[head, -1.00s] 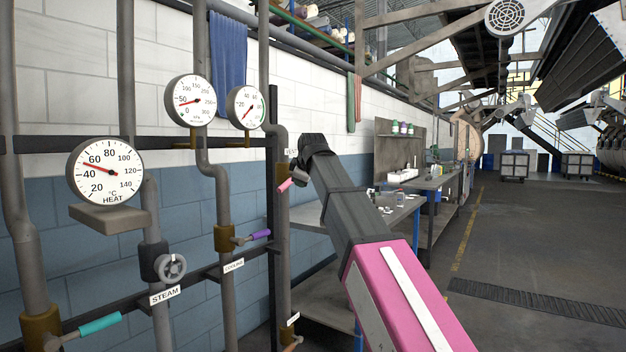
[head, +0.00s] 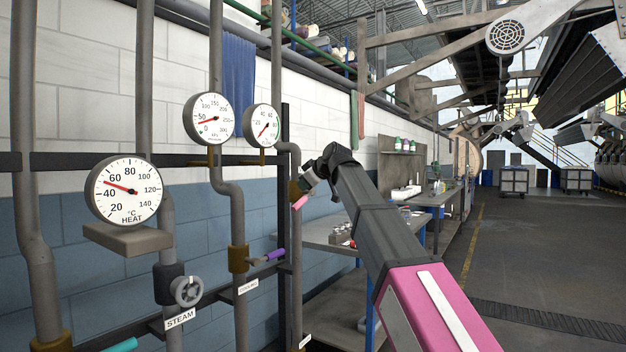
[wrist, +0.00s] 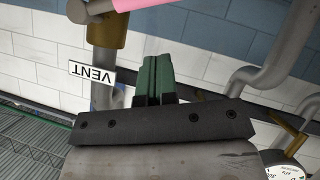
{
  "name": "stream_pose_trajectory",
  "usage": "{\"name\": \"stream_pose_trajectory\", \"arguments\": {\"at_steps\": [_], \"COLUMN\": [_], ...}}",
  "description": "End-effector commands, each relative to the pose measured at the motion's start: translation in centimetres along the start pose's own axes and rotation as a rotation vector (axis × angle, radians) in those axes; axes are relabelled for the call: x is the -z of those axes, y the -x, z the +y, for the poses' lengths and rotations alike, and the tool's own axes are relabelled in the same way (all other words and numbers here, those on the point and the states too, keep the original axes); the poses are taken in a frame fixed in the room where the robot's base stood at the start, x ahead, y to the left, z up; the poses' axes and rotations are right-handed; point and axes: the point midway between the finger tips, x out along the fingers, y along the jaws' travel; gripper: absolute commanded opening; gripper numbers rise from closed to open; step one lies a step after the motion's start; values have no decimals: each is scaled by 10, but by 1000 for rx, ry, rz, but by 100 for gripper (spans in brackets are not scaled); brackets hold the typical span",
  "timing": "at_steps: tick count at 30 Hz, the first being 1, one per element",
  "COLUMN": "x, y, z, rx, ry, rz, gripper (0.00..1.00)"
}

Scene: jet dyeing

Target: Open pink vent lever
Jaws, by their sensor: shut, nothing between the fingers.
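The pink vent lever (head: 300,202) sticks out from a brass valve (head: 294,190) on the rightmost pipe, slanting down to the left in the head view. In the wrist view the pink lever (wrist: 134,4) is cut off by the top edge, beside the brass valve body (wrist: 107,34) and the upside-down VENT label (wrist: 92,73). My gripper (wrist: 154,66) has its green fingers together with nothing between them, below the lever in that picture and apart from it. In the head view my gripper (head: 309,177) is small and dark, close to the valve, its fingers hard to make out.
A purple lever (head: 268,256) on the cooling pipe, a grey handwheel (head: 187,291) above the STEAM label and a teal lever (head: 122,345) are to the left. Dial gauges (head: 124,190) hang on the pipes. A workbench (head: 335,233) stands behind my arm. The floor at right is clear.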

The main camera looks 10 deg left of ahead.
Motion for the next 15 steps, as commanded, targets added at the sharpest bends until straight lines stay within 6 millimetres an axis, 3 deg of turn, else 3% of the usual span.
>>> {"name": "stream_pose_trajectory", "arguments": {"at_steps": [4, 15], "x": [-3, -28], "y": [-26, -48], "z": [1, 0], "rx": [1, -2], "ry": [-1, 0], "rz": [-1, 2], "gripper": [0, 0]}}
